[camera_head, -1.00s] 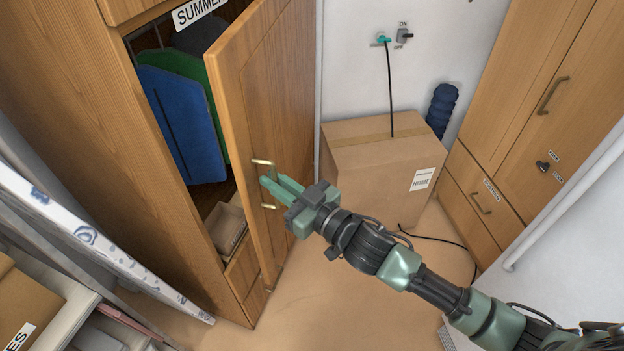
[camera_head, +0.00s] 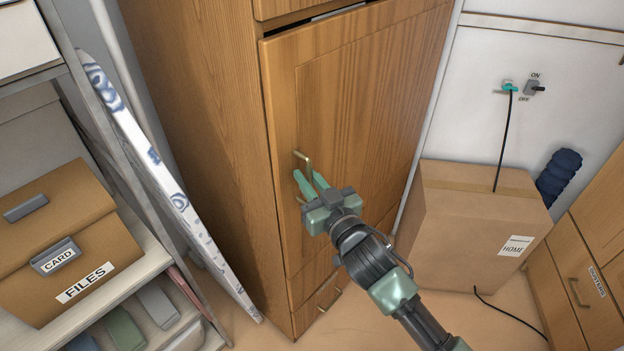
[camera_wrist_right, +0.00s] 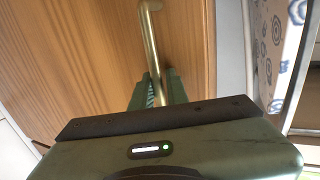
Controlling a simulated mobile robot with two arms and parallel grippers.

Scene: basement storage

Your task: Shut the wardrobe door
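The wooden wardrobe door (camera_head: 370,110) stands nearly flush with the wardrobe (camera_head: 200,90) front, covering its inside. A dark gap shows along the door's top edge; I cannot tell if the door is fully shut. The brass door handle (camera_head: 302,156) is on the door's left side. My right gripper (camera_head: 308,182) is at this handle, its green fingers on either side of the bar. In the right wrist view, the handle (camera_wrist_right: 150,45) runs down between the fingers of my right gripper (camera_wrist_right: 158,88), which look closed on it. My left gripper is out of view.
A cardboard box (camera_head: 470,230) stands on the floor right of the wardrobe, with a black cable running by it. A patterned white board (camera_head: 165,180) leans left of the wardrobe, beside a shelf with a files box (camera_head: 60,245). Wooden drawers (camera_head: 585,290) stand at far right.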

